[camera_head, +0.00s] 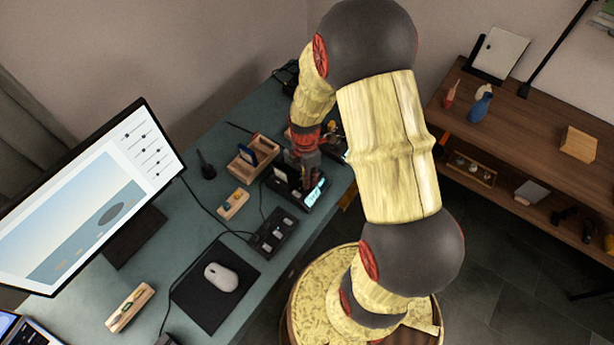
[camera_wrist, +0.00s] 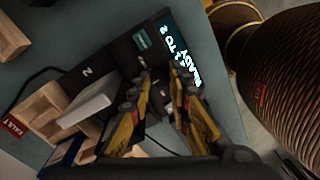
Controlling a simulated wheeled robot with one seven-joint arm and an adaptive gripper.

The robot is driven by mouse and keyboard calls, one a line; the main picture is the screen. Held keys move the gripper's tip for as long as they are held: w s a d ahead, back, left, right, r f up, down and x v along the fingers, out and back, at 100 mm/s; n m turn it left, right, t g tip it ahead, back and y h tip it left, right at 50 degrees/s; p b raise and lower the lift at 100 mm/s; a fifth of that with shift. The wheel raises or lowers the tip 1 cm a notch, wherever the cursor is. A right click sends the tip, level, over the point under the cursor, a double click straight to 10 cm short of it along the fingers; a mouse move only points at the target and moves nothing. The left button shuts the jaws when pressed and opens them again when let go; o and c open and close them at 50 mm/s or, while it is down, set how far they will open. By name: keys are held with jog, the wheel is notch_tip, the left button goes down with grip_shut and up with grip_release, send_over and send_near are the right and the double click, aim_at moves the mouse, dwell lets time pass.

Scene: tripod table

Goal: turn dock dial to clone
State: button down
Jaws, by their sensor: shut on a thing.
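The black dock (camera_head: 311,195) stands on the desk, partly hidden behind my arm in the head view. In the wrist view the dock (camera_wrist: 112,62) fills the middle. Its lit screen (camera_wrist: 182,52) seems to read "READY 1 TO 2". A pale grey drive (camera_wrist: 86,103) stands up from the dock beside a "2" mark. My gripper (camera_wrist: 163,86) reaches down to the dock, with its yellow and black fingers on either side of the dial area. It is shut on what I take to be the dark dial, which the fingers and shadow mostly hide.
A wooden tray (camera_wrist: 38,108) with compartments is close beside the dock. A small wooden holder (camera_head: 233,204), a black key box (camera_head: 274,233), a mouse (camera_head: 221,277) and a monitor (camera_head: 95,200) are also on the desk. A brown shelf (camera_head: 520,125) stands at the right.

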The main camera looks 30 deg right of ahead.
dwell(0.4)
jog(key=c, duration=1.6)
grip_release()
jog(key=shift+c, duration=0.2)
